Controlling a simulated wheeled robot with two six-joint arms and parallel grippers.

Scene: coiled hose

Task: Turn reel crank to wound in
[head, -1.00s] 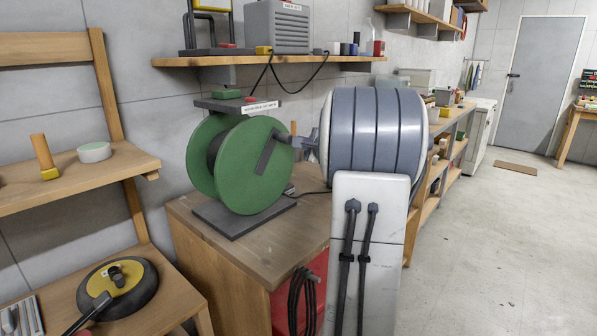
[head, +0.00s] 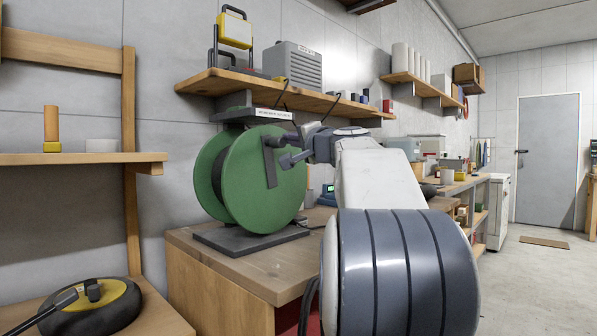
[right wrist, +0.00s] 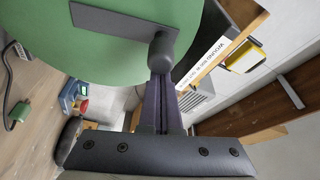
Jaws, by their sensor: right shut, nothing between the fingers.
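The green reel (head: 282,190) stands on a dark base plate on the wooden cabinet. Its grey crank arm (head: 270,168) points nearly straight up on the front disc, with a short dark handle (head: 279,141) at its top. In the right wrist view the crank arm (right wrist: 110,22) and handle (right wrist: 164,52) are close ahead. My right gripper (head: 286,160) is shut and empty, its tips just beside the handle. Its fingers (right wrist: 160,78) end at the handle in the wrist view; I cannot tell whether they touch. My left gripper is not in view.
A white label (head: 273,114) sits above the reel, under a wooden shelf (head: 250,88) with boxes. A wooden rack (head: 80,158) stands at left, holding a black and yellow disc (head: 95,315). The cabinet top (head: 240,270) is clear in front.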

